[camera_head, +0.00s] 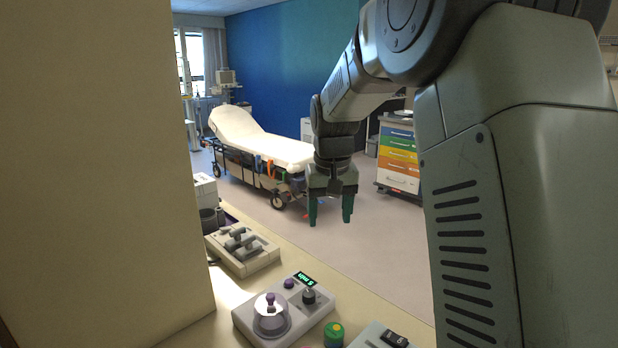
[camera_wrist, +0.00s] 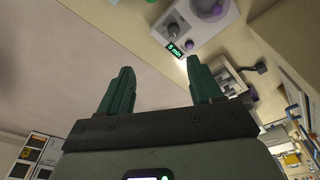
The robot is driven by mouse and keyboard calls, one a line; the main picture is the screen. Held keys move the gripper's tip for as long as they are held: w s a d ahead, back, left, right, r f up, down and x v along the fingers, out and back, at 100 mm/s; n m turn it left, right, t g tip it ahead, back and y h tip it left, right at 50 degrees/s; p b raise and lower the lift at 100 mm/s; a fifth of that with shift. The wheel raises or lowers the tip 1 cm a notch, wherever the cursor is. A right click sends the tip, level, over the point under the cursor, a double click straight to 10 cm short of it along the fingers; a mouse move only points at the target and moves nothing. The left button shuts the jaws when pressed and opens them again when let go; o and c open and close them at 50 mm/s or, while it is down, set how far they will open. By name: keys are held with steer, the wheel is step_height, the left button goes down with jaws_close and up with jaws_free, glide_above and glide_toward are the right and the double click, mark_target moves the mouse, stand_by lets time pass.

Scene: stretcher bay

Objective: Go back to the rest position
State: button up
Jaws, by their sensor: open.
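My gripper (camera_head: 330,212) hangs from my arm with its two green fingers pointing down. The fingers are apart with nothing between them. In the head view it appears in front of the floor and the stretcher's right end, beyond the counter edge. In the wrist view the fingers of my gripper (camera_wrist: 160,80) are spread and empty, with floor and the counter's edge behind them.
A counter (camera_head: 225,325) carries a grey control box (camera_head: 318,309) with a lit display, a lever unit (camera_head: 242,250) and a green-topped knob (camera_head: 334,333). A beige panel (camera_head: 95,170) blocks the left. A stretcher (camera_head: 262,145) and coloured drawer cart (camera_head: 399,155) stand beyond. Floor between is clear.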

steer(key=s+d+r+t, duration=0.1)
steer(key=s+d+r, duration=0.2)
steer(key=s+r, duration=0.55)
steer(key=s+d+r+t, duration=0.2)
steer(key=s+r, duration=0.1)
steer(key=s, duration=1)
steer(key=s+d+f+m, duration=0.1)
steer(key=s+f, duration=0.1)
steer(key=s, duration=0.8)
steer(key=shift+d+t, duration=0.4)
steer(key=shift+c, duration=0.2)
